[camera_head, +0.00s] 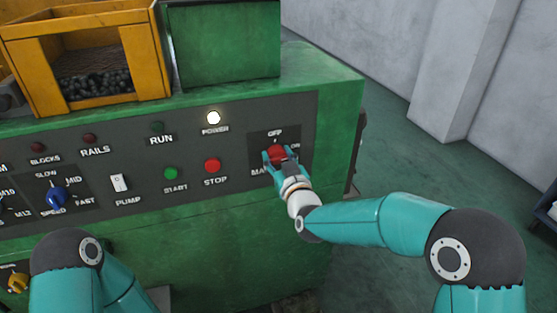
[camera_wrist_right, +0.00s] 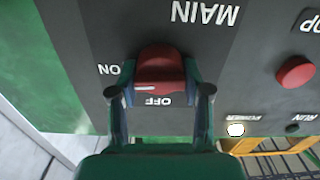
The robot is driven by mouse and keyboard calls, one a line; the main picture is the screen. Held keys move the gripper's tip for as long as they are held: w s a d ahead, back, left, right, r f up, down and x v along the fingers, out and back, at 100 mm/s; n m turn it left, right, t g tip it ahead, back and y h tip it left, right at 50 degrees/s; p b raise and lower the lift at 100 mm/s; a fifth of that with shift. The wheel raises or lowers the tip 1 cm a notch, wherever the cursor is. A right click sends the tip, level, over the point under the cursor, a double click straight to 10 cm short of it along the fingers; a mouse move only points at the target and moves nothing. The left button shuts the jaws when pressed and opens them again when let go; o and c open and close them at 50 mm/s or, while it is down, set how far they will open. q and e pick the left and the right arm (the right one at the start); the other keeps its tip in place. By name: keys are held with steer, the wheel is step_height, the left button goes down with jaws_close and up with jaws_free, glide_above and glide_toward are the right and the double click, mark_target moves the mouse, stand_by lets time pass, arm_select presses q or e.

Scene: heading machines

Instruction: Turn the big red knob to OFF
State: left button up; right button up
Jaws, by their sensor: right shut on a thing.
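The big red knob (camera_head: 277,153) is on a dark plate at the right end of the control panel, with OFF above it and ON to its right. My right gripper (camera_head: 277,158) is shut on it, its fingers on either side. In the upside-down right wrist view, the red knob (camera_wrist_right: 160,68) sits between the fingertips of my right gripper (camera_wrist_right: 160,80). A white line shows on the knob's lower left part, near the ON and OFF labels; I cannot tell exactly which label it points to. My left gripper is out of view.
The white POWER lamp (camera_head: 213,118) is lit. A red STOP button (camera_head: 212,165) and a green START button (camera_head: 170,173) are left of the knob. A blue speed knob (camera_head: 56,197) is farther left.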

steer(key=shift+f+n+b, duration=0.15)
steer(key=shift+n+b, duration=0.9)
steer(key=shift+n, duration=0.05)
steer(key=shift+a+n+b, duration=0.1)
steer(key=shift+n+b, duration=0.5)
steer(key=shift+n, duration=0.2)
steer(key=shift+n+b, duration=0.4)
steer(key=shift+n, duration=0.5)
steer(key=n, duration=0.2)
steer(key=shift+a+n+b, duration=0.1)
steer(key=shift+n+b, duration=0.3)
steer(key=n, duration=0.4)
steer(key=shift+s+n, duration=0.1)
steer(key=shift+n, duration=0.2)
steer(key=shift+a+f+n, duration=0.1)
steer(key=shift+f+n, duration=0.1)
steer(key=shift+n, duration=1.9)
steer(key=shift+f, duration=0.1)
steer(key=o, duration=1.2)
steer(key=shift+c, duration=0.2)
